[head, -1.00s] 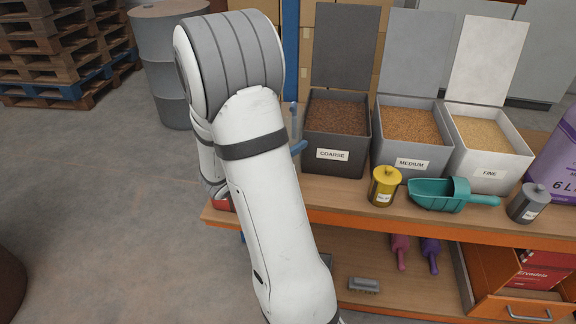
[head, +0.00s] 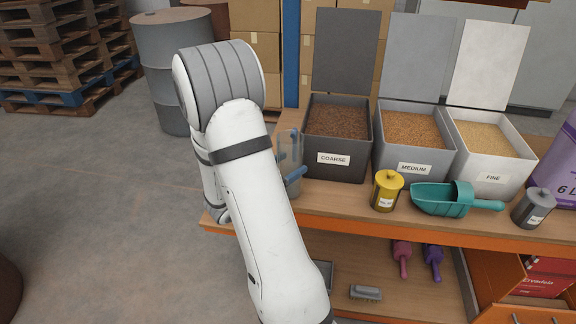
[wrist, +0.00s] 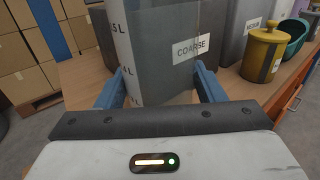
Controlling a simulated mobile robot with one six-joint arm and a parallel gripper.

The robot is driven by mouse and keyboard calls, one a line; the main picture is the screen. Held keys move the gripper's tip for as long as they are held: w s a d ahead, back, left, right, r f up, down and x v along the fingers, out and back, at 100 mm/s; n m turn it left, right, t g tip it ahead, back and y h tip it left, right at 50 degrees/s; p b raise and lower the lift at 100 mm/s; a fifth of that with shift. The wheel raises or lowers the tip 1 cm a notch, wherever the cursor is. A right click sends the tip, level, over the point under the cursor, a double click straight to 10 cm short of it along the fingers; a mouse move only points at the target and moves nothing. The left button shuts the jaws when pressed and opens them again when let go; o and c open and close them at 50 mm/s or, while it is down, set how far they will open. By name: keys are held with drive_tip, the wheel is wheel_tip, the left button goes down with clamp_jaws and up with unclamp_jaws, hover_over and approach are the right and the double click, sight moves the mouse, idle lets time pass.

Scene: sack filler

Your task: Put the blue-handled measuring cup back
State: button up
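The measuring cup (head: 289,145) is a tall clear vessel with printed litre marks. In the head view it is upright just left of the COARSE bin, partly behind my arm. In the wrist view the cup (wrist: 160,50) stands between the two blue fingers of my gripper (wrist: 158,85). Both fingers appear to touch its sides, so my gripper looks shut on it. In the head view a blue finger (head: 296,174) shows across its lower part. The cup is low, at or just above the bench top; I cannot tell whether its base touches. I cannot make out its handle.
The COARSE bin (head: 334,171), MEDIUM bin (head: 413,180) and FINE bin (head: 492,188) stand open in a row. In front are a yellow canister (head: 386,191), a teal scoop (head: 440,199) and a grey canister (head: 532,206). A lower shelf (head: 345,265) holds scoops and a brush.

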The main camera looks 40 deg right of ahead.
drive_tip(key=o, duration=0.4)
drive_tip(key=shift+a+r, duration=0.15)
drive_tip(key=shift+r, duration=0.1)
drive_tip(key=a+p, duration=0.1)
drive_tip(key=a, duration=1)
drive_tip(key=s+a+r+m+g+y, duration=0.1)
drive_tip(key=s+a+m+g+y, duration=0.15)
drive_tip(key=s+m+y, duration=0.35)
drive_tip(key=s+a+r+m+g+y, duration=0.1)
drive_tip(key=s+a+m+g+y, duration=0.15)
drive_tip(key=s+m, duration=0.35)
drive_tip(key=s+a+r+m+t+y, duration=0.1)
drive_tip(key=a+r+m+t+y, duration=0.2)
drive_tip(key=a+m+t+y, duration=0.2)
drive_tip(key=a+m+y, duration=0.2)
drive_tip(key=a+y, duration=0.2)
drive_tip(key=a, duration=0.1)
drive_tip(key=shift+s+a+r+t, duration=0.15)
drive_tip(key=shift+r+t, duration=0.1)
drive_tip(key=shift+t, duration=0.05)
drive_tip(key=shift+y, duration=0.25)
